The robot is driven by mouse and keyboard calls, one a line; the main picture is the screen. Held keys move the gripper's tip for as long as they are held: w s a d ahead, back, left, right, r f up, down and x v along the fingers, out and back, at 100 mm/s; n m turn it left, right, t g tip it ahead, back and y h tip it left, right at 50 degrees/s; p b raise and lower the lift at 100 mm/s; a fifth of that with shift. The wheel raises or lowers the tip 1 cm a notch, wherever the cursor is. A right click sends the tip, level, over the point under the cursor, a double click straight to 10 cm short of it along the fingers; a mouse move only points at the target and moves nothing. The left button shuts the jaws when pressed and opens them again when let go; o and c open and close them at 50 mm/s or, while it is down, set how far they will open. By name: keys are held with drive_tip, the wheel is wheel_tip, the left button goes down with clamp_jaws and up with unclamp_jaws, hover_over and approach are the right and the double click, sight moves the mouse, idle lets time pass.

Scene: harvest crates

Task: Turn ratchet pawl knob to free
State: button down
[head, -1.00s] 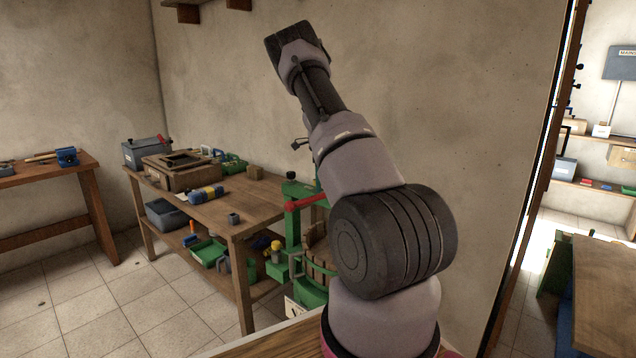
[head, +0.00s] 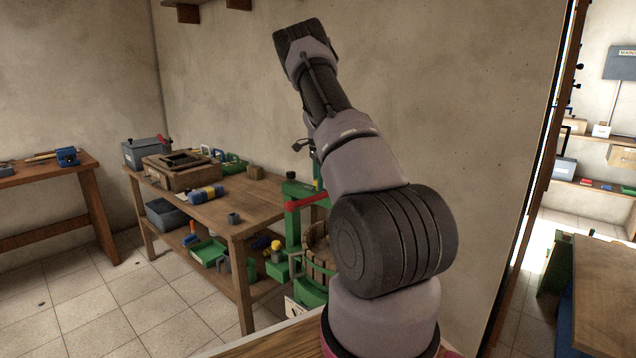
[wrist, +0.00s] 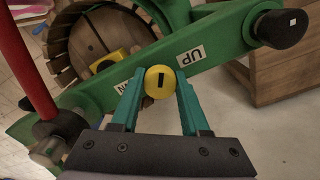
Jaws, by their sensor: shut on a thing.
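The yellow round knob (wrist: 160,81) with a dark slot mark sits on a green beam of the press in the wrist view. My gripper (wrist: 160,92) has its two teal fingers on either side of the knob, shut on it. The slot mark stands roughly upright in the picture. A white label reading "UP" (wrist: 191,55) is to the knob's upper right; another label (wrist: 122,88), partly hidden by a finger, is to its left. In the head view my arm hides the knob and my gripper.
The green press (head: 293,235) stands beside a wooden workbench (head: 222,210). Its red bar (wrist: 24,65) is at the left in the wrist view, and a dark handle end (wrist: 281,29) is at the upper right. A slatted wooden basket (wrist: 72,45) lies behind the beam.

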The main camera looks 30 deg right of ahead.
drive_tip(key=n, duration=0.6)
drive_tip(key=shift+n, duration=0.3)
idle(0.4)
drive_tip(key=shift+c, duration=2)
unclamp_jaws()
wheel_tip(320, 180, up, 11)
drive_tip(key=shift+f, duration=0.1)
